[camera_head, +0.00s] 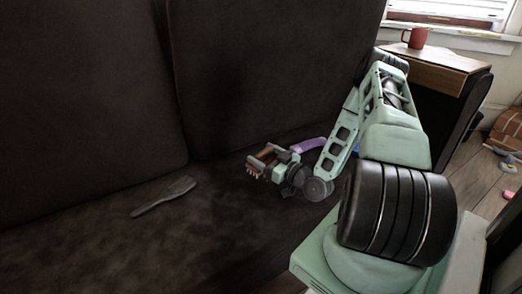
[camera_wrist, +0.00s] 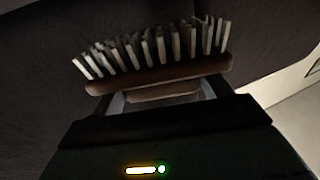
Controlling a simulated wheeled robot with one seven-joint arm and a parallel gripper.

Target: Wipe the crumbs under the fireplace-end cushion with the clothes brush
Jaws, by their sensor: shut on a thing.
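The clothes brush (camera_head: 266,153) has a brown wooden back and pale bristles. My gripper (camera_head: 277,164) is shut on it, above or close to the sofa seat; I cannot tell if they touch. In the wrist view the brush (camera_wrist: 160,77) lies across the jaws with its bristles pointing away from my gripper. Two dark back cushions, a left one (camera_head: 85,110) and a right one (camera_head: 265,70), stand upright against the sofa back. No crumbs can be made out on the dark fabric, and no fireplace shows.
A grey long-handled tool (camera_head: 163,197) lies on the sofa seat (camera_head: 215,235), left of my gripper. A purple curved thing (camera_head: 308,144) lies behind my arm. A red mug (camera_head: 418,37) stands on a wooden board (camera_head: 440,62) at the right. The front left seat is clear.

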